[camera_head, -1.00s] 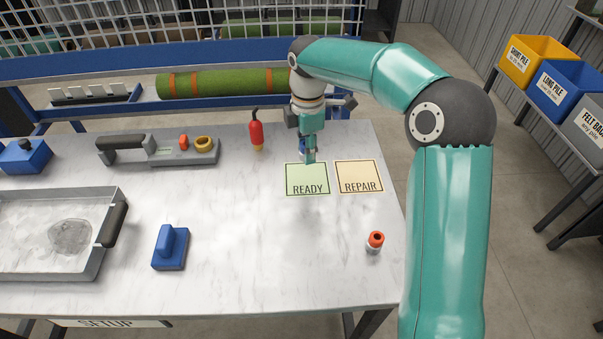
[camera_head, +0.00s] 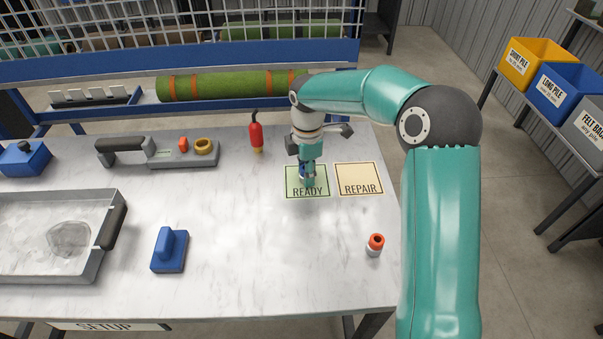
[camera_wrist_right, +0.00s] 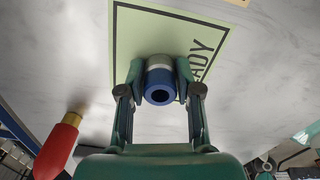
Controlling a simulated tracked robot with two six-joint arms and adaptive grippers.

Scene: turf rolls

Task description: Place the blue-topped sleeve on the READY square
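The blue-topped sleeve (camera_wrist_right: 160,84) is between the fingers of my right gripper (camera_wrist_right: 160,78), which are shut on its sides, in the right wrist view. A little of its blue shows between the fingers in the head view (camera_head: 302,172). The green READY square (camera_head: 316,189) lies on the table. The right gripper (camera_head: 306,181) and the sleeve are over this square; I cannot tell whether the sleeve touches it. The READY square also shows behind the sleeve in the right wrist view (camera_wrist_right: 138,32). My left gripper is not in view.
The REPAIR square (camera_head: 360,178) lies just right of the READY square. A red-topped sleeve (camera_head: 375,245) stands near the right table edge. A red bottle-like tool (camera_head: 256,134) stands left of the gripper. A blue block tool (camera_head: 170,250) and a tray (camera_head: 98,268) are further left.

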